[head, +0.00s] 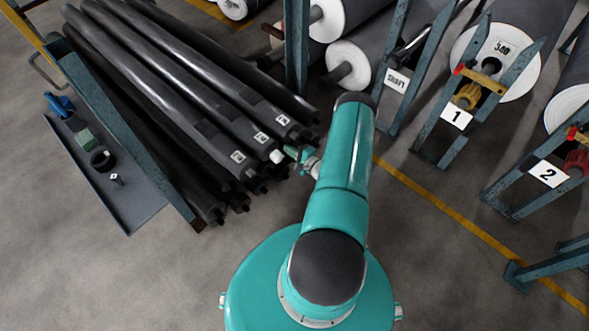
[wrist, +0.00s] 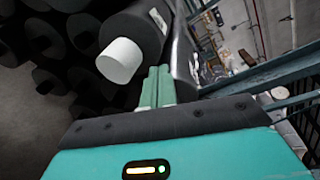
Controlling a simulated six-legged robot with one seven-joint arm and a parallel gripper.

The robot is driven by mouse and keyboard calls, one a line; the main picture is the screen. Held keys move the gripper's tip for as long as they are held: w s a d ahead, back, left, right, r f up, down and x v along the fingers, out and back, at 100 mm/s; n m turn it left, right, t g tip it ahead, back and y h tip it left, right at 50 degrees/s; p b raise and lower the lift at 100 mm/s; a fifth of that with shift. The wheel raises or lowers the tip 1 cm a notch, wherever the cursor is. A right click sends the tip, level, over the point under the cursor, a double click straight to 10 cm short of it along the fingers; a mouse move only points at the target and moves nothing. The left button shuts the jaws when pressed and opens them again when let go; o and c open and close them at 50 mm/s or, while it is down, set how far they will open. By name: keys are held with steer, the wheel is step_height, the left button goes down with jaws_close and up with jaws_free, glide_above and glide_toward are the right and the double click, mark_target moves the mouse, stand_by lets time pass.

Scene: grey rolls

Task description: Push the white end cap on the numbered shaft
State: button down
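The white end cap (head: 276,156) sits on the near end of a black shaft (head: 243,122) in the stack, the one with the middle number label (head: 261,137). I cannot read its digit surely. In the wrist view the cap (wrist: 120,60) is a short white cylinder on the dark shaft's end. My gripper (head: 296,153) is just right of the cap in the head view. In the wrist view its two green fingers (wrist: 157,87) lie together, shut and empty, to the right of the cap and apart from it in the picture.
Other labelled shafts (head: 239,157) lie on both sides, their ends close together. A blue-grey rack post (head: 297,45) rises behind. A shelf (head: 130,208) with small items is at left. White-ended rolls and stands marked 1 (head: 457,117) and 2 (head: 547,174) are at right. Floor lies open at lower left.

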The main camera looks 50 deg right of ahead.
steer(key=s+a+f+m+t, duration=0.2)
steer(key=s+a+f+m, duration=0.1)
steer(key=s+a+f, duration=0.15)
steer(key=shift+w+d+r, duration=0.1)
steer(key=shift+w+d, duration=0.15)
steer(key=shift+w, duration=0.9)
steer(key=shift+w+d+r, duration=0.1)
steer(key=shift+w+d, duration=0.1)
steer(key=shift+w, duration=0.95)
glide_toward(281, 159)
steer(key=shift+w+a+r, duration=0.1)
steer(key=shift+w+r, duration=0.1)
steer(key=shift+w, duration=0.35)
steer(key=shift+w+a+r, duration=0.1)
steer(key=shift+w+r, duration=0.1)
steer(key=shift+w, duration=0.4)
